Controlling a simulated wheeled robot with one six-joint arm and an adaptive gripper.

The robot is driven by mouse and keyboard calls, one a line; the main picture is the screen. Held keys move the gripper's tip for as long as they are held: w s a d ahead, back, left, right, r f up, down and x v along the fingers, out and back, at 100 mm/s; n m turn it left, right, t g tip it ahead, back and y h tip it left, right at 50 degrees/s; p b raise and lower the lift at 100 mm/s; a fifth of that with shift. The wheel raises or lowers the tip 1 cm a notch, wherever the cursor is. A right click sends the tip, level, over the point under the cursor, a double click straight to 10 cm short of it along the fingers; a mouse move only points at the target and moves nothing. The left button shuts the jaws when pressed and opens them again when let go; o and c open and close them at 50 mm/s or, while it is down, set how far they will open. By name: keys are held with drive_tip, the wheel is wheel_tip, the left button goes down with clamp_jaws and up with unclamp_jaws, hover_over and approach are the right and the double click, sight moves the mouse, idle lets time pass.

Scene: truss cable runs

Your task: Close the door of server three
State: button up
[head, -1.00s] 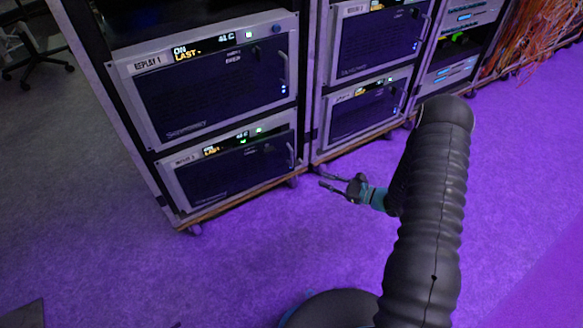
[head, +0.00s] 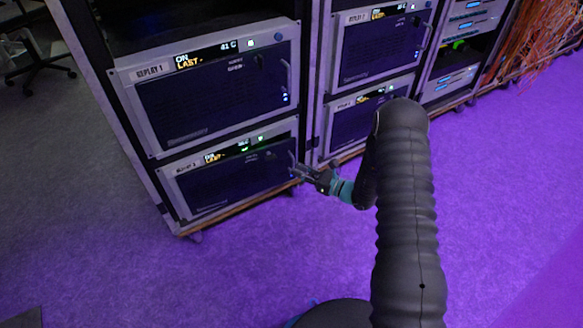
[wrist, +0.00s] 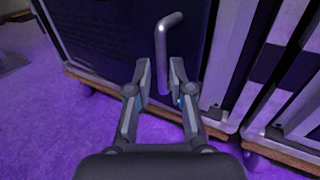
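The lower-left server (head: 235,178) in the near rack has a dark front door with a silver handle at its right side; its label is too small to read surely, so I take it as server three. The door looks nearly flush with its frame; I cannot tell whether it is fully closed. My gripper (head: 299,173) is at the right edge of this door. In the wrist view my gripper (wrist: 161,76) is open, its two fingertips on either side of the lower part of the handle (wrist: 161,48). I cannot tell whether they touch it.
The server labelled Replay 1 (head: 210,90) is directly above. Two more servers, an upper one (head: 378,48) and a lower one (head: 350,128), stand in the rack to the right. Orange cables (head: 535,40) hang at the far right. The floor (head: 110,275) in front is clear.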

drive_tip(key=shift+x, duration=1.5)
clamp_jaws()
drive_tip(key=shift+w, duration=0.1)
